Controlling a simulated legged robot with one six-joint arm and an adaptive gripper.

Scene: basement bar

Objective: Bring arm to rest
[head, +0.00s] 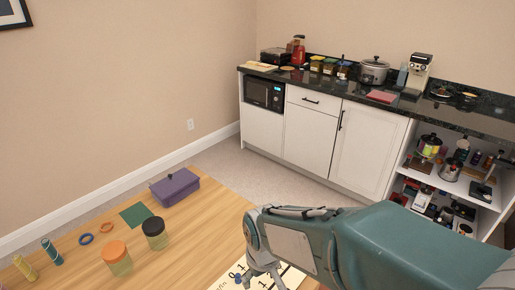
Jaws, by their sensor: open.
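My arm reaches in from the lower right in the head view, with its teal link across the bottom. My gripper (260,274) hangs down at the arm's left end, over the wooden table (205,225). It is open, and I see nothing held in it. The arm and the frame's bottom edge hide part of it. A white sheet with black numbers (232,277) lies on the table beneath the gripper.
Left of the arm are a purple lidded box (175,187), a green square (136,215), an orange-lidded jar (117,257), a black-lidded jar (155,233), two rings and two small cylinders. A loaded counter (330,85) with open shelves stands behind. Carpet lies between.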

